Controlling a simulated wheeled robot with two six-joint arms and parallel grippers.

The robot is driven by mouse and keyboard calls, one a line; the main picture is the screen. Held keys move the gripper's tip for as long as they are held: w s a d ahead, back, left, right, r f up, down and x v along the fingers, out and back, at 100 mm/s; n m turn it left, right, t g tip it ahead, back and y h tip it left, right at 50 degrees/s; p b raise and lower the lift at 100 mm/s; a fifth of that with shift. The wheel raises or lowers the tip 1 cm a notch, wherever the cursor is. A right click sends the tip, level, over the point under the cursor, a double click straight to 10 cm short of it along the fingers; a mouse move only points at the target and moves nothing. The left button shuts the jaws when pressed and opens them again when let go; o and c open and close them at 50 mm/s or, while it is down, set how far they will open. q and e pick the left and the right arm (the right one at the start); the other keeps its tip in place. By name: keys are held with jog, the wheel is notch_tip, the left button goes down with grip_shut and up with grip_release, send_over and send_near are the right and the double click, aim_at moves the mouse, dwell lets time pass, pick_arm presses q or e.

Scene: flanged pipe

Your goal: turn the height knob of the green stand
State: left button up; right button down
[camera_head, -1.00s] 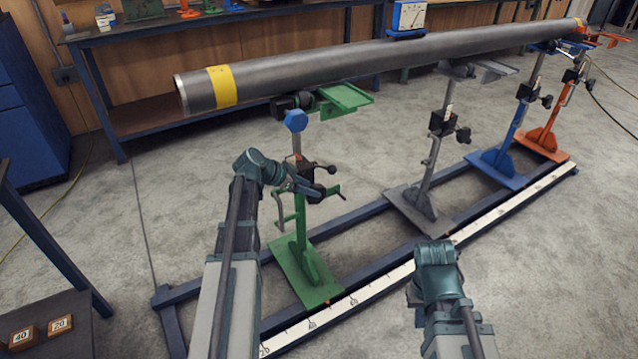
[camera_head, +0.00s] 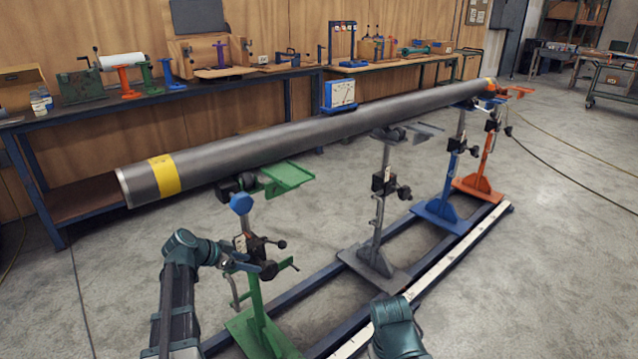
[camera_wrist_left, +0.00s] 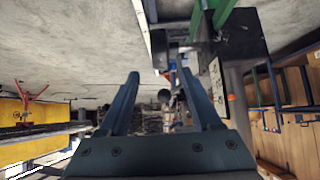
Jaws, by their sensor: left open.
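The green stand (camera_head: 257,303) stands upright at the near end of the rail frame, under the pipe's yellow-banded end. Its black clamp block (camera_head: 252,246) carries a round black knob (camera_head: 268,270) and a crank arm. My right gripper is hidden.
The long grey pipe (camera_head: 330,130) runs above the stands. Grey (camera_head: 375,262), blue (camera_head: 438,212) and orange (camera_head: 478,187) stands line the rail behind. A workbench (camera_head: 190,100) stands along the wall. The floor at right is open.

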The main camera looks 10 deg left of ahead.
pick_arm(q)
jog(key=s+d+f+g+y, duration=0.15)
jog(key=s+d, duration=0.25)
jog(key=d, duration=0.5)
jog(key=s+d+f+g, duration=0.3)
jog(key=s+d, duration=0.1)
jog(key=d, duration=0.6)
jog(key=s+d+f+n+g+y, duration=0.3)
jog(key=s+d+y, duration=0.3)
jog(key=s+d, duration=0.6)
notch_tip(320, 180, up, 27)
jog(key=s+a+p, duration=0.1)
jog(key=s+p, duration=0.1)
jog(key=p, duration=2.4)
jog(key=shift+s+a+f+n, duration=0.2)
jog(key=shift+a+n, duration=0.1)
jog(key=shift+a, duration=0.1)
jog(key=shift+h, duration=0.25)
